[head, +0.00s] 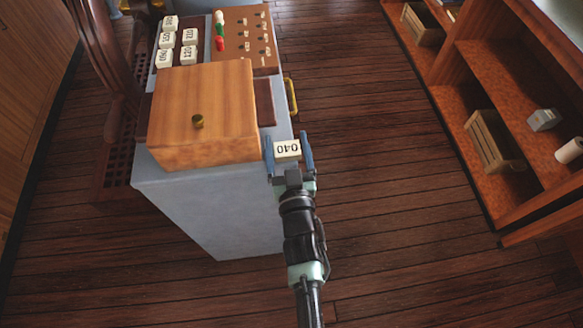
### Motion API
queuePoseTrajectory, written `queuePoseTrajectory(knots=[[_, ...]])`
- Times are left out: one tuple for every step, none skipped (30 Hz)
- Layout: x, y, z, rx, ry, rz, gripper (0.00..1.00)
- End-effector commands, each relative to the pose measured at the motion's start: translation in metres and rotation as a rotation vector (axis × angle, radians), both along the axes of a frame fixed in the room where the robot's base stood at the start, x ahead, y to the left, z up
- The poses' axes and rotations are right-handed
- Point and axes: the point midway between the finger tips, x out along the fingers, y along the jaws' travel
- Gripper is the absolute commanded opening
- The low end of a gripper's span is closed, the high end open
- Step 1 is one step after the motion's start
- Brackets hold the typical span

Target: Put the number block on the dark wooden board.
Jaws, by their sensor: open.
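A white number block (287,150) marked 040 is between the two blue fingers of my gripper (288,154), at the near right corner of the grey cabinet. My gripper is open, with a finger on either side of the block. I cannot tell whether the block rests on the cabinet edge. A dark wooden board (264,102) shows as a strip to the right of a light wooden box, left of and beyond my gripper; the box hides much of that area. Several other white number blocks (166,58) stand in rows at the back left of the cabinet top.
The light wooden box (203,100) with a brass knob stands on the grey cabinet (225,205). A brown switch panel (246,42) is behind it. A yellow handle (291,97) sticks out at the cabinet's right side. Shelves with crates (494,140) line the right. The floor between is clear.

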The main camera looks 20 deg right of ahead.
Motion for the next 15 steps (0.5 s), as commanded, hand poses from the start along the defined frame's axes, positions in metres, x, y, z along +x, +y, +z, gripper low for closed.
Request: queuePoseTrajectory(knots=[[-0.011, 0.004, 0.002, 0.0, 0.004, 0.001, 0.81], [-0.017, 0.006, 0.001, 0.0, 0.003, 0.001, 0.81], [-0.025, 0.008, 0.0, 0.001, 0.004, 0.002, 0.81], [-0.031, 0.01, 0.0, 0.001, 0.004, 0.002, 0.81], [-0.037, 0.011, 0.0, 0.0, 0.003, 0.001, 0.81], [-0.045, 0.014, 0.0, 0.0, 0.003, 0.002, 0.81], [-0.05, 0.016, -0.001, 0.0, 0.003, 0.002, 0.81], [-0.055, 0.017, -0.001, 0.0, 0.003, 0.002, 0.81], [-0.062, 0.019, -0.001, 0.0, 0.003, 0.001, 0.81], [-0.067, 0.019, -0.001, -0.001, 0.003, 0.001, 0.81], [-0.071, 0.021, 0.0, -0.001, 0.003, 0.001, 0.81], [-0.076, 0.022, -0.001, 0.0, 0.003, 0.001, 0.81], [-0.08, 0.023, -0.001, 0.0, 0.002, 0.001, 0.81], [-0.082, 0.024, -0.001, -0.001, 0.001, 0.002, 0.81], [-0.086, 0.025, 0.0, -0.001, 0.001, 0.002, 0.81]])
